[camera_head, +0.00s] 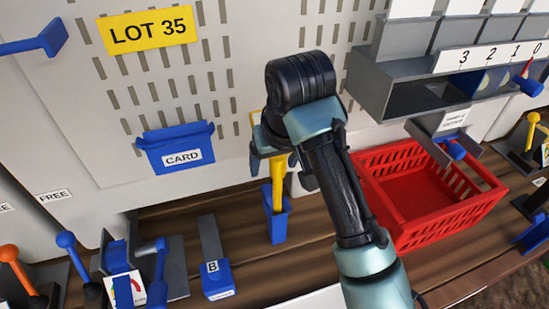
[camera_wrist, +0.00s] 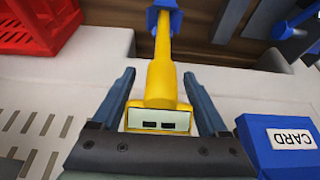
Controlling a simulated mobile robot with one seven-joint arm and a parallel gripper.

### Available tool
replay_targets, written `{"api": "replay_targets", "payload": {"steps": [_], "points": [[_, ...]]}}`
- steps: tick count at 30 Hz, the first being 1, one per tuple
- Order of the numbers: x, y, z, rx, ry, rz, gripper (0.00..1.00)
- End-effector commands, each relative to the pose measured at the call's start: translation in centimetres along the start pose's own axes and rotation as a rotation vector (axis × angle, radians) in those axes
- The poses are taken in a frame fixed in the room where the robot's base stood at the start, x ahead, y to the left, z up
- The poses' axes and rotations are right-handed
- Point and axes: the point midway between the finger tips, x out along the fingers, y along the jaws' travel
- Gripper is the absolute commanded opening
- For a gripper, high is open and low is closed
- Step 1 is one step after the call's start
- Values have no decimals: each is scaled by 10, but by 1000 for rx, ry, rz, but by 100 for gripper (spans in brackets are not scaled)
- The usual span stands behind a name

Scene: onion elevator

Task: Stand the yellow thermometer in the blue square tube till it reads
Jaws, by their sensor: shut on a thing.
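The yellow thermometer (camera_head: 278,178) hangs upright below my gripper (camera_head: 272,152) in the head view. Its lower end meets the mouth of the blue square tube (camera_head: 277,228) and appears to be inside it; how deep I cannot tell. In the wrist view the thermometer (camera_wrist: 161,80) lies between the two fingers of my gripper (camera_wrist: 160,88), which is shut on it. Its display faces this camera and shows two dark dashes, no number. The tube (camera_wrist: 163,18) shows at the top edge of the wrist view, around the thermometer's far end.
A red basket (camera_head: 430,195) stands right of the tube. A blue CARD holder (camera_head: 180,148) is on the perforated wall to the left. A blue block marked B (camera_head: 216,280) and several levers stand left on the wooden shelf. A grey numbered rack (camera_head: 440,75) is upper right.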

Motion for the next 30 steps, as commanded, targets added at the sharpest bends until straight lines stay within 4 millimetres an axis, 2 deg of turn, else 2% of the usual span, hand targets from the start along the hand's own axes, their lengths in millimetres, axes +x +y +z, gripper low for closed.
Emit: {"api": "replay_targets", "payload": {"steps": [30], "points": [[46,0,19,0,1,0,0]]}}
